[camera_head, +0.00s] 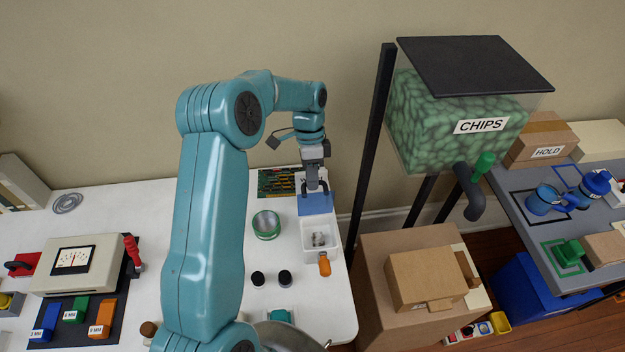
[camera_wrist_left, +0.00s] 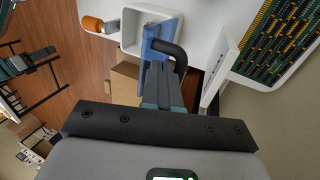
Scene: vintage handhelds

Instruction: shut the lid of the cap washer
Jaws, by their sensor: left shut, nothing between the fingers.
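The cap washer (camera_head: 308,240) is a white open box on the white table, with an orange grip (camera_head: 324,266) at its front. In the left wrist view the lid (camera_wrist_left: 163,30) looks translucent, with a black bent handle (camera_wrist_left: 172,50). My left gripper (camera_head: 316,188) is shut and empty, pointing down behind the lid. Its fingertips (camera_wrist_left: 161,72) are very close to the lid and handle; I cannot tell whether they touch.
A green circuit board (camera_head: 278,182) lies behind left of the washer. The chips hopper's black post (camera_head: 372,140) rises just right of the table edge.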

